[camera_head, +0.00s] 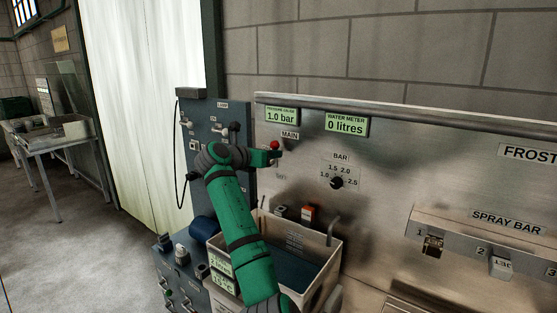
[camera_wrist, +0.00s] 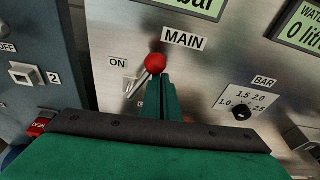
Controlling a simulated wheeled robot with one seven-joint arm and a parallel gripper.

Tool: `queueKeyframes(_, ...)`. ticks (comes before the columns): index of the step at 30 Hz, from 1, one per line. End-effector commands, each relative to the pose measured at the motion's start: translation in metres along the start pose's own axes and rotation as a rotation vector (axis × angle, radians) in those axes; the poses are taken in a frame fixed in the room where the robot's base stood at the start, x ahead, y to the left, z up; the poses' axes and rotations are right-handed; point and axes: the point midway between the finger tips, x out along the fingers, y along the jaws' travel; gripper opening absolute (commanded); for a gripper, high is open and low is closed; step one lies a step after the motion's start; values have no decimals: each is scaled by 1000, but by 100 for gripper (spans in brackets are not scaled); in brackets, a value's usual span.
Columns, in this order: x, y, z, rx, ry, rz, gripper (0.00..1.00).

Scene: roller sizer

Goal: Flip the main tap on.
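The main tap is a short silver lever with a red ball end, under the MAIN label on the steel panel. Its red ball shows in the head view (camera_head: 275,146) and in the wrist view (camera_wrist: 155,62). In the wrist view the lever slants up and right from its base to the ball. The ON label (camera_wrist: 118,63) is left of the ball; a lower label is partly hidden. My gripper (camera_wrist: 166,80) has its green fingers together, tips just below and right of the ball. Whether they touch the lever I cannot tell. In the head view my gripper (camera_head: 262,154) reaches the tap from the left.
The pressure gauge (camera_head: 282,116) reads 1.0 bar; the water meter (camera_head: 346,124) reads 0 litres. A BAR knob (camera_head: 336,182) is right of the tap. A grey control box (camera_head: 196,125) stands close on the left. A pale bin (camera_head: 333,256) is below.

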Motion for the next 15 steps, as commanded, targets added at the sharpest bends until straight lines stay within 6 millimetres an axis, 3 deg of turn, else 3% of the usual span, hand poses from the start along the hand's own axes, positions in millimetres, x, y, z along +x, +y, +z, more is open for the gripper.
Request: queueKeyframes(15, -10, 14, 16, 3, -11, 3, 0)
